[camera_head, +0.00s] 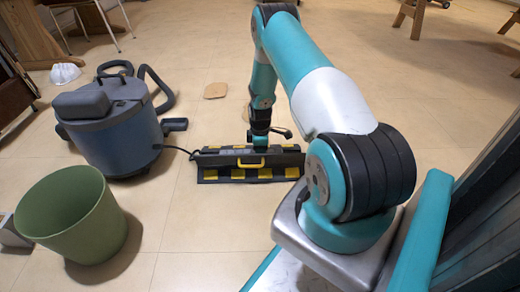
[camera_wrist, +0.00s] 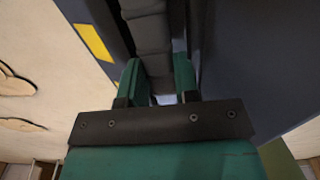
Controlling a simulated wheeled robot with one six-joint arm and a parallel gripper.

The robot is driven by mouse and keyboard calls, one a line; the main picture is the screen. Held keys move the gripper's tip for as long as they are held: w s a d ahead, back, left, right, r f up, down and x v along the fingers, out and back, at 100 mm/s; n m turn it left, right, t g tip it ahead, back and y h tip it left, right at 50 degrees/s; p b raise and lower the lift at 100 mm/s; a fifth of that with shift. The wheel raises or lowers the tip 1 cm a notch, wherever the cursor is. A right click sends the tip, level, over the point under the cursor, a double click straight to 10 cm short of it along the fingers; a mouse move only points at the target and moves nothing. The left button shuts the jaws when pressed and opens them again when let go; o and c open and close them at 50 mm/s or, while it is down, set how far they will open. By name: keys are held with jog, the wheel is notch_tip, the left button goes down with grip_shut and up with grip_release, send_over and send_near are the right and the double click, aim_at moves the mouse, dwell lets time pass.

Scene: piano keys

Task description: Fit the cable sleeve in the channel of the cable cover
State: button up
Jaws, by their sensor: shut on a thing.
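The cable cover (camera_head: 222,173) is a long black piece with yellow patches, lying on the floor in the middle of the head view. A yellow handle (camera_head: 250,163) shows on its near side. My gripper (camera_head: 261,142) points down over the cover. In the wrist view, its two green fingers (camera_wrist: 157,72) are shut on the cable sleeve (camera_wrist: 148,30), a dark ribbed strip. The sleeve runs between dark parts of the cover (camera_wrist: 245,60). I cannot tell how deep it sits in the channel, and the head view barely shows it.
A blue vacuum cleaner (camera_head: 108,125) stands left of the cover, with a dark cord (camera_head: 178,149) running towards the cover. A green bin (camera_head: 72,215) stands at the front left. A flat tan piece (camera_head: 215,90) lies behind. The floor right of the cover is mostly clear.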

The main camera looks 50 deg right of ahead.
jog(key=shift+f+b, duration=0.85)
jog(key=shift+f, duration=0.85)
jog(key=o, duration=1)
notch_tip(320, 180, up, 2)
jog(key=shift+r+p, duration=0.15)
jog(key=shift+p, duration=0.9)
jog(key=shift+o, duration=1)
jog(key=shift+r+p, duration=0.3)
jog(key=shift+r, duration=0.05)
jog(key=shift+r+p, duration=1.9)
jog(key=shift+r, duration=0.15)
